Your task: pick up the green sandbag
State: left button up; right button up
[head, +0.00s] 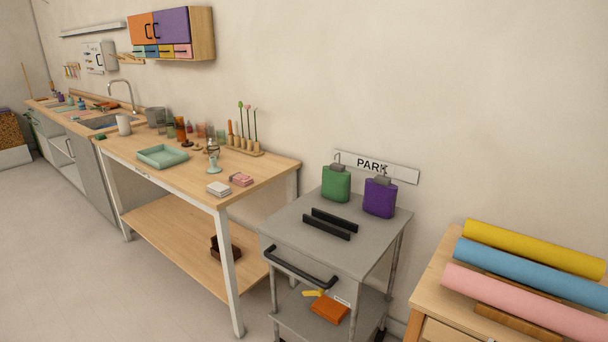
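The green sandbag (336,184) stands upright at the back of a grey cart's top (289,222), near the wall. It has a grey clip or handle at its top. A purple sandbag (380,198) of similar shape stands just to its right, with a small gap between them. Neither of my grippers is in the head view, and nothing touches the green sandbag.
Two black bars (327,225) lie on the cart in front of the sandbags. The cart has a black handle (299,268) at its front left. A wooden workbench (198,184) stands left; rolls, including a blue one (530,272), lie right. Floor (110,290) at front left is clear.

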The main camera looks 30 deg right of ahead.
aim_at(336, 181)
jog(key=i+j+z, duration=0.1)
jog(key=i+z, duration=0.35)
jog(key=i+j+z, duration=0.85)
jog(key=i+l, duration=0.1)
